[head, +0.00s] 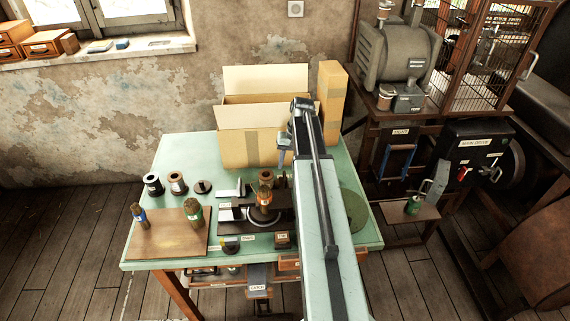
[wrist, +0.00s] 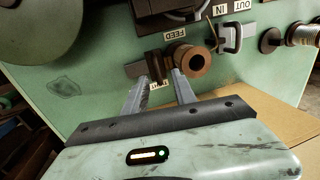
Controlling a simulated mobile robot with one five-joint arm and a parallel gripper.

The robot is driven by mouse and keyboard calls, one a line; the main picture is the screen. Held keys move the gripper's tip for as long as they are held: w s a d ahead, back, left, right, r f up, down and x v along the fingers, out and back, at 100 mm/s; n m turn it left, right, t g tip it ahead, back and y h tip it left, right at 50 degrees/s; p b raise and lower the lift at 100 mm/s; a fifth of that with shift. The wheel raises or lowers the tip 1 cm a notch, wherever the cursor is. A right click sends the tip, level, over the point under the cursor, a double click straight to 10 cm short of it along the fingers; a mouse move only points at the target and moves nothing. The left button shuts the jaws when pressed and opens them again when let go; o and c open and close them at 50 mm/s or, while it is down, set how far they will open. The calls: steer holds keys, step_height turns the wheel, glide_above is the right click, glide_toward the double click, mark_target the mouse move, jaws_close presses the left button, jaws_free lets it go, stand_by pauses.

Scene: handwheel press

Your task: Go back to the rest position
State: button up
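My gripper (head: 284,158) hangs from the end of my raised arm in the head view, in front of the open cardboard box and above the back of the green table (head: 180,148). In the wrist view my gripper (wrist: 160,76) has its two grey fingers apart. I see nothing clearly held between them. A brown hollow cylinder (wrist: 190,60) and dark upright plates (wrist: 153,64) show beyond the fingertips; their exact distance from the fingers is hard to tell.
The open cardboard box (head: 250,150) stands at the table's back, with a tall carton (head: 331,95) beside it. A dark press (head: 262,212) and several spools stand on the table. A wooden board (head: 165,236) lies at left. Machinery (head: 398,60) stands at right. Floor at left is clear.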

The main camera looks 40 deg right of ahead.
steer(key=p+v, duration=0.1)
steer(key=v, duration=0.2)
steer(key=shift+r+p, duration=0.2)
steer(key=shift+p, duration=0.2)
steer(key=shift+n, duration=0.8)
steer(key=w+a, duration=0.1)
steer(key=a, duration=0.2)
steer(key=w+a+f+b, duration=0.1)
steer(key=a, duration=0.2)
steer(key=w+a, duration=0.1)
steer(key=a, duration=0.2)
steer(key=shift+w+a+f, duration=0.2)
steer(key=shift+w+f, duration=0.05)
steer(key=shift+w, duration=0.1)
steer(key=s+a+f+n+g+b, duration=0.1)
steer(key=s+a+n, duration=0.1)
steer(key=a, duration=0.8)
steer(key=s+a+f+n+b, duration=0.2)
steer(key=a, duration=0.9)
steer(key=s+a+h, duration=0.2)
steer(key=s+a, duration=0.1)
steer(key=s, duration=0.2)
steer(key=shift+s+a, duration=0.25)
steer(key=shift+s, duration=0.1)
